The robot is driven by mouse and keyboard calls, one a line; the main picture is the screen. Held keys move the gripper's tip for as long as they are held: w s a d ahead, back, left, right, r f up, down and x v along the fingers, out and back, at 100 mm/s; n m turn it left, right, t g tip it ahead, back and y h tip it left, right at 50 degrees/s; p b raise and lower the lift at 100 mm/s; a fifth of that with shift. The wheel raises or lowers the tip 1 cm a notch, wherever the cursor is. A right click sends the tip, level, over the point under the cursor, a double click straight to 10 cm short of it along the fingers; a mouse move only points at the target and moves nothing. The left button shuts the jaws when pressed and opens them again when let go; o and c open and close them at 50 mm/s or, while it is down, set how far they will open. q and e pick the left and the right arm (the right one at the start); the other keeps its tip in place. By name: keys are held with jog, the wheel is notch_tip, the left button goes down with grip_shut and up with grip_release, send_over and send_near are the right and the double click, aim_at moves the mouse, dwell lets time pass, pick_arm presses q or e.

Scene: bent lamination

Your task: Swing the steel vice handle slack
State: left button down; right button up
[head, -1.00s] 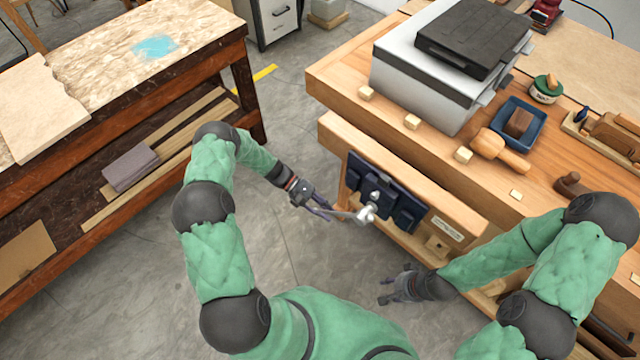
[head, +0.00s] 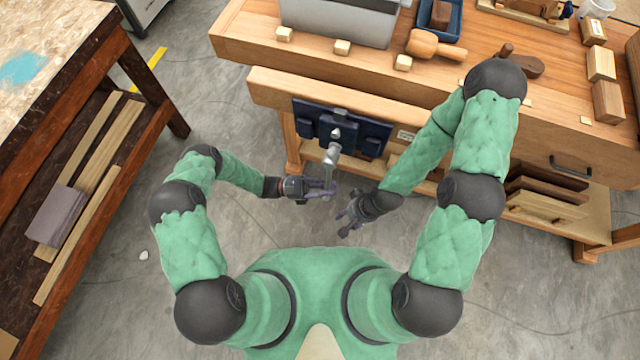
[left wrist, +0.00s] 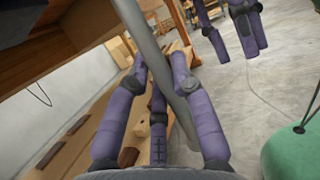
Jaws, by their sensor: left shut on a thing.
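The vice's dark blue plate (head: 368,138) is on the bench front in the head view. Its steel handle (head: 329,163) hangs from the bright hub (head: 333,148) towards me, pointing down the picture. My left gripper (head: 330,188) is shut on the handle near its free end. My right gripper (head: 347,220) is open and empty, a little below and right of the left one. Its fingers also show at the top of the left wrist view (left wrist: 232,28).
The wooden bench (head: 265,45) carries a grey machine (head: 335,20), small wood blocks, a mallet (head: 432,46) and a blue tray (head: 455,18). A second table (head: 120,50) stands at left. The floor between them (head: 215,110) is clear.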

pick_arm(q)
jog(key=shift+d, duration=0.15)
jog(key=c, duration=1.1)
grip_release()
jog(key=shift+o, duration=0.2)
jog(key=v, duration=1.2)
